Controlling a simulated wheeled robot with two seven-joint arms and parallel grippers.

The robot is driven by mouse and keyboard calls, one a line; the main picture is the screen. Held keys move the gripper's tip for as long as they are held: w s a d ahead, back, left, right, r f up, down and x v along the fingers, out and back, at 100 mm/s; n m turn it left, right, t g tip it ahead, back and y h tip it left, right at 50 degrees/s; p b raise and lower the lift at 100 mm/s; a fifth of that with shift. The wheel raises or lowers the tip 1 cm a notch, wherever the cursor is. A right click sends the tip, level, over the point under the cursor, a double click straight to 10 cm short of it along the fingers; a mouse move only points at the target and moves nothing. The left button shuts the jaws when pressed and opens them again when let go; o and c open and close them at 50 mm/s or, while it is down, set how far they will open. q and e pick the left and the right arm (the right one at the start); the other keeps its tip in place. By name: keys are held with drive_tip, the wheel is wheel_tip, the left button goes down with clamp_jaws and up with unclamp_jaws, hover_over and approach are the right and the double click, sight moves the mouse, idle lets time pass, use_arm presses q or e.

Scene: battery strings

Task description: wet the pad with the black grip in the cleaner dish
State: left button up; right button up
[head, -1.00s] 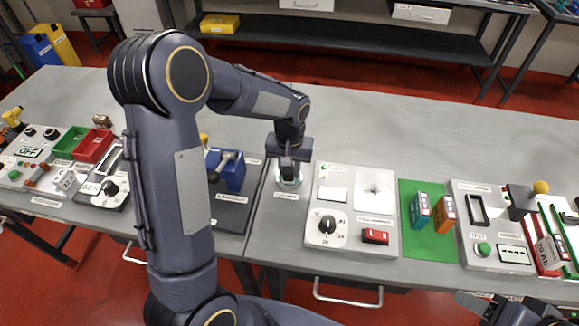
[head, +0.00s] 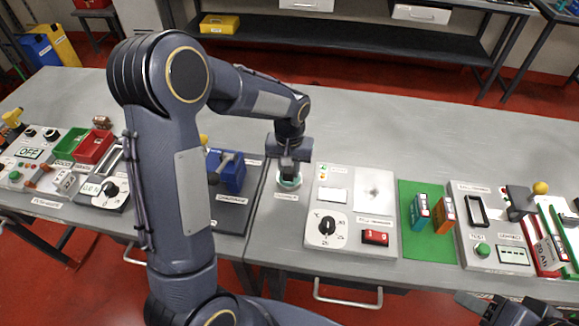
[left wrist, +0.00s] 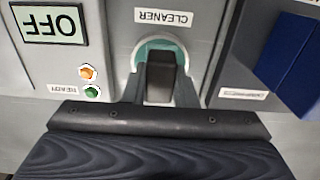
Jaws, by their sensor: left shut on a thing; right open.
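In the left wrist view the dish (left wrist: 157,44) lies below a CLEANER label. My left gripper (head: 288,174) points down over it, shut on the black grip (left wrist: 160,72), which shows between the fingers. The pad under the grip is hidden, so I cannot tell how deep it sits in the dish. My right gripper (head: 484,304) is open and empty at the bottom right, partly cut off by the frame.
A blue vise (head: 228,172) stands left of the dish. A grey panel with a dial (head: 327,228) and a red switch (head: 375,237) is close on the right. A green mat (head: 417,243) with two small battery blocks lies beyond. The bench behind the dish is clear.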

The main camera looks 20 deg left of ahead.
use_arm(q)
drive_tip(key=shift+r+p, duration=2.15)
drive_tip(key=shift+r, duration=1.15)
drive_tip(key=shift+f, duration=0.1)
